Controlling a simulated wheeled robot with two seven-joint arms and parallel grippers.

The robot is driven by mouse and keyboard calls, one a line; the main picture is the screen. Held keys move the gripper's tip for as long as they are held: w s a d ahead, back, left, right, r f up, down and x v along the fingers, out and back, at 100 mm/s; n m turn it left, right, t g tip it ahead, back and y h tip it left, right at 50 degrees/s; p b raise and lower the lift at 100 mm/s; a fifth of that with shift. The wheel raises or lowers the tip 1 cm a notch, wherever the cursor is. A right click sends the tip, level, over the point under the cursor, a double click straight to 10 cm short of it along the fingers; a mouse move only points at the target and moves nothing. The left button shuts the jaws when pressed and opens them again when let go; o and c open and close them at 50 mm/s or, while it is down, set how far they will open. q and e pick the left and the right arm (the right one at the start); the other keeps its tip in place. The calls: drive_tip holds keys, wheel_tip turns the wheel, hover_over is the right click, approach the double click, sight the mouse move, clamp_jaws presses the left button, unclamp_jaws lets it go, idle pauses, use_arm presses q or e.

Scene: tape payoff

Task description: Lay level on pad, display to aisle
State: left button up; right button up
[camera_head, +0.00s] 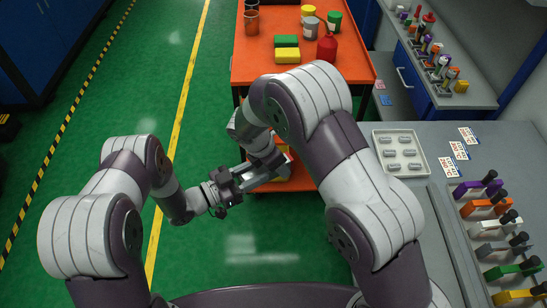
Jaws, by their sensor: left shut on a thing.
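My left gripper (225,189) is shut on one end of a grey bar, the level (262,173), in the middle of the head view. The level is held in the air over the green floor, just in front of the orange cart. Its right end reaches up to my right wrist. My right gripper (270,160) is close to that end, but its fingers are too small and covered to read. I cannot make out the level's display, and I cannot pick out the pad.
The orange cart (262,62) carries cans, a red bottle (327,47) and green and yellow blocks. A grey bench at right holds a tray (401,153), cards and several coloured-handled clamps (487,206). A yellow line (181,105) crosses the open green floor at left.

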drive_tip(key=c, duration=1.2)
use_arm(q)
drive_tip(key=o, duration=1.3)
use_arm(e)
clamp_jaws()
